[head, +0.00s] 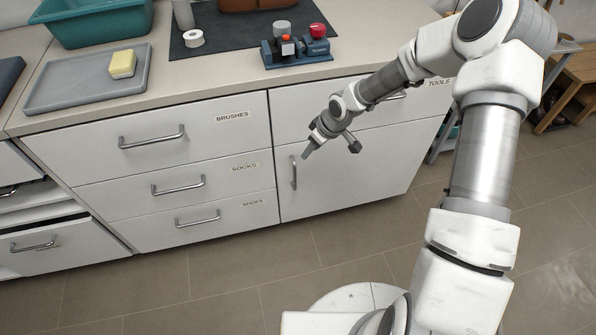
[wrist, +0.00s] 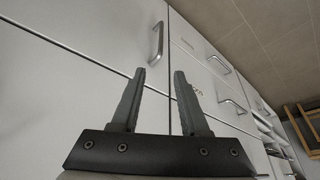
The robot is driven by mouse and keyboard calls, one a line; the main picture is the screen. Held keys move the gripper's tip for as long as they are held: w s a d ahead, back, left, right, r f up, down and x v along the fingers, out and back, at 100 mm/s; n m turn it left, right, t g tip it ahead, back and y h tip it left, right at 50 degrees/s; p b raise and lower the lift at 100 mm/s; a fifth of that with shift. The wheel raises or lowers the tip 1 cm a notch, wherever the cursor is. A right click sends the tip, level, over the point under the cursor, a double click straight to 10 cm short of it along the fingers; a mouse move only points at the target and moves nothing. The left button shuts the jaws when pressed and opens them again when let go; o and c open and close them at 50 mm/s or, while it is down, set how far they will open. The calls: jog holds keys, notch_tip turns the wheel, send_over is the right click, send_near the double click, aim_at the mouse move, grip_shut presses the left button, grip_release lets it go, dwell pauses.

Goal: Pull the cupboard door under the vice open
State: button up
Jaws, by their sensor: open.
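The white cupboard door (head: 350,172) is below the TOOLS drawer, under the blue vice (head: 297,48) on the counter. The door looks shut, flush with the cabinet front. Its vertical metal handle (head: 294,173) is near the door's left edge. My gripper (head: 331,150) is in front of the door's upper part, to the right of the handle and a little above it. In the wrist view my gripper (wrist: 160,85) is open, with nothing between its fingers. The door handle (wrist: 157,41) shows just beyond the fingertips there, apart from them.
Drawers labelled BRUSHES (head: 150,142) and SOCKS (head: 178,187), with bar handles, are left of the door. A lower-left drawer (head: 50,245) stands out. A grey tray (head: 85,80) with a yellow block is on the counter. The floor (head: 250,275) before the door is clear.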

jog(key=b+x, duration=0.4)
jog(key=x, duration=1.3)
jog(key=shift+a+f, duration=0.15)
jog(key=shift+f, duration=0.1)
grip_shut()
jog(key=shift+w, duration=0.1)
dwell(0.5)
